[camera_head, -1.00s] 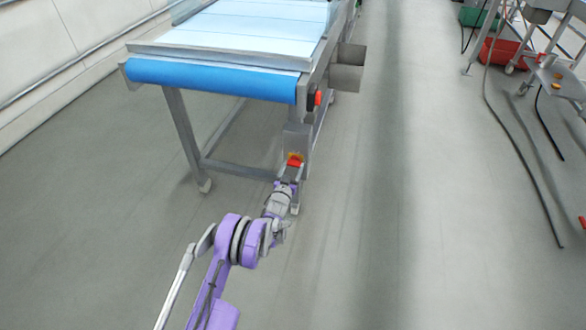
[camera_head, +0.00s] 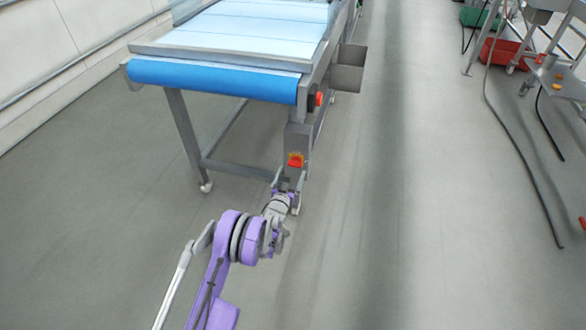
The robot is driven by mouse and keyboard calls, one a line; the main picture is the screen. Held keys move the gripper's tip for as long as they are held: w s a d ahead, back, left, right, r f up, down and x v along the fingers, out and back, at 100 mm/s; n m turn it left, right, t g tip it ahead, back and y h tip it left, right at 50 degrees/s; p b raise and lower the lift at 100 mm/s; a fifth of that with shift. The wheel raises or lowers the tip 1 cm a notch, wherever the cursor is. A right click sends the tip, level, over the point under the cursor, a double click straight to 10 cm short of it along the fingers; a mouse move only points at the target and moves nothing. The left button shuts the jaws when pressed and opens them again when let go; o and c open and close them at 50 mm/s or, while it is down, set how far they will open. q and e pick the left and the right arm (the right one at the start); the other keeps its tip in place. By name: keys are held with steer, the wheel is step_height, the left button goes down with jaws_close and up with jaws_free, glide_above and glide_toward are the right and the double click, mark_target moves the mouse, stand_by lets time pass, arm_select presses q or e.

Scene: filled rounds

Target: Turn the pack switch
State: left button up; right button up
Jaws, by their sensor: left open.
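A red and orange switch (camera_head: 296,160) sits on a grey box (camera_head: 299,137) fixed to the near right leg of the conveyor. My left gripper (camera_head: 287,178) is open and empty, just below the switch, with a small gap between them in the picture. The whole switch face shows, though it is too small to tell its setting. A second red knob (camera_head: 319,98) is on the conveyor's side, higher up. My right gripper is not in view.
The conveyor (camera_head: 215,78) with a blue end roller stands at the upper left. A grey bin (camera_head: 347,76) sticks out from its right side. Dark hoses (camera_head: 520,160) and a red crate (camera_head: 500,54) lie at the right. The middle floor is clear.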

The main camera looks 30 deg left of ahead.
arm_select(q)
steer(key=v, duration=0.7)
steer(key=shift+p, duration=0.35)
steer(key=shift+s, duration=0.1)
